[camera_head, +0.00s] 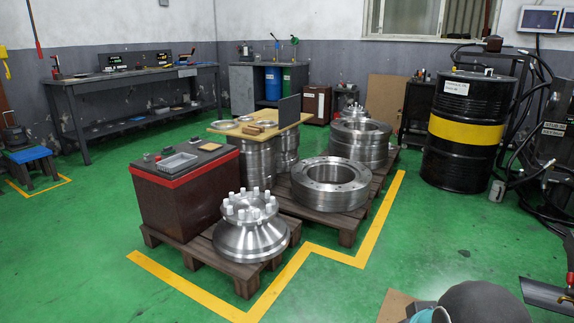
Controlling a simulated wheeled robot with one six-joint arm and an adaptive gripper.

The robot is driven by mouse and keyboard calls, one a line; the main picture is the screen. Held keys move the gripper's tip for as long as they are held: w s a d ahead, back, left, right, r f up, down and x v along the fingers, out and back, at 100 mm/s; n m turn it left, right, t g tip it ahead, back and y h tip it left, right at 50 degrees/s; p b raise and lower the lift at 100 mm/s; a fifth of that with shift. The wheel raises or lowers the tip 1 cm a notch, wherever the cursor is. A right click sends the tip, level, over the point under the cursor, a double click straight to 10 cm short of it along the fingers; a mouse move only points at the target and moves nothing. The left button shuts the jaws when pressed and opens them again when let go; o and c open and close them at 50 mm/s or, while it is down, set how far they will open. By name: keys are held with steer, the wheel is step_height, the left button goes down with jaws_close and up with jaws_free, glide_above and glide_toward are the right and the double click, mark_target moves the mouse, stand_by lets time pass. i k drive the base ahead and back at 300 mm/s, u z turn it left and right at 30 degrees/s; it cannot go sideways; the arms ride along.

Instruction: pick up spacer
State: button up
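I cannot tell for sure which thing is the spacer. Small flat rings (223,125) and a small brown block (265,124) lie on the yellowish board (289,122). A grey tray (178,162) and small parts lie on the dark red cabinet (186,197). A large steel ring (330,185) lies flat on the pallet. A flanged steel hub with several upright white-grey studs (250,236) stands in front. Part of my arm shows at the bottom right; I cannot make out my gripper.
Wooden pallets (243,281) carry the heavy parts, with a yellow floor line (190,289) around their front. A black and yellow drum (466,128) with hoses stands at the right. A workbench (135,84) runs along the back left. The green floor at front left is clear.

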mark_target(246, 130)
steer(key=u, duration=0.3)
steer(key=i, duration=1.8)
steer(key=u, duration=1.9)
steer(key=i, duration=6.05)
steer(key=z, duration=1.6)
